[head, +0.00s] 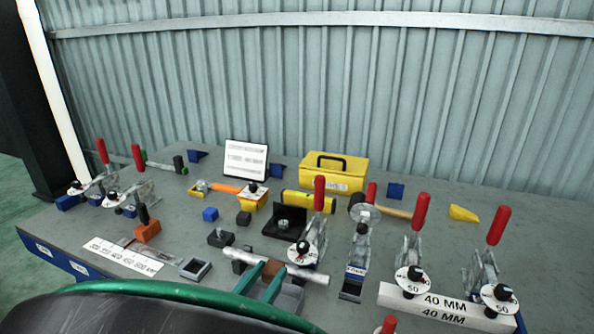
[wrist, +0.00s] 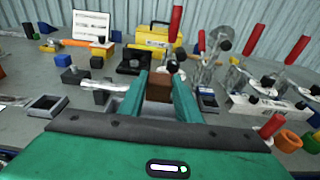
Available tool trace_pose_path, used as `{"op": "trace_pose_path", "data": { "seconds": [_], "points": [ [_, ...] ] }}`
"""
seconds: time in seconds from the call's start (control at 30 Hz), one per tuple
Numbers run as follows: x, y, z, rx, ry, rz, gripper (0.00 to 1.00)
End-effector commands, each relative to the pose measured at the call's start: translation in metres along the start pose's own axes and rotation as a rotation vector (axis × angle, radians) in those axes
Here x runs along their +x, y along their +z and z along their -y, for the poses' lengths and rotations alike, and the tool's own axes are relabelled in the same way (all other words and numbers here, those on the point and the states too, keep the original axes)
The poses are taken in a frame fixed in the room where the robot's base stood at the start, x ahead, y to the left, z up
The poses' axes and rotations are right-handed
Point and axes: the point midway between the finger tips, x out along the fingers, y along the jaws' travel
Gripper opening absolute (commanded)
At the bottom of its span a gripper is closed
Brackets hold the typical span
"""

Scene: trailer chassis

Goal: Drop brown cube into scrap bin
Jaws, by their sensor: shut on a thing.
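The brown cube (wrist: 159,86) is between the two green fingers of my gripper (wrist: 160,98) in the wrist view. In the head view the cube (head: 271,267) shows between the fingertips of my gripper (head: 262,278), which is over the front middle of the bench. A grey box-like holder (head: 290,298) lies beside and below the fingers, partly hidden by them. A small open grey tray (head: 195,268) stands to the left and also shows in the wrist view (wrist: 45,105). No label tells which container is the scrap bin.
A metal pipe (head: 275,266) lies just behind the fingers. A black angle block (head: 286,222) and red-handled toggle clamps (head: 313,235) stand behind and right. A white 40 MM block (head: 440,307) is at front right. A yellow toolbox (head: 333,172) is at the back.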

Motion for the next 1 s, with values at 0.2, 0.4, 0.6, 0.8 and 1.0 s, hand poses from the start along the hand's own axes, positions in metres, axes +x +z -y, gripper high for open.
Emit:
{"op": "trace_pose_path", "data": {
  "seconds": [0.2, 0.4, 0.6, 0.8, 1.0],
  "points": [
    [0.003, -0.015, 0.000, -0.002, -0.001, 0.002, 0.05],
    [0.008, -0.037, 0.002, -0.003, -0.005, 0.001, 0.05],
    [0.011, -0.052, 0.003, -0.001, -0.007, 0.001, 0.05],
    [0.013, -0.058, 0.003, 0.001, -0.008, 0.000, 0.05],
    [0.013, -0.058, 0.003, 0.001, -0.008, 0.000, 0.05]
  ]
}}
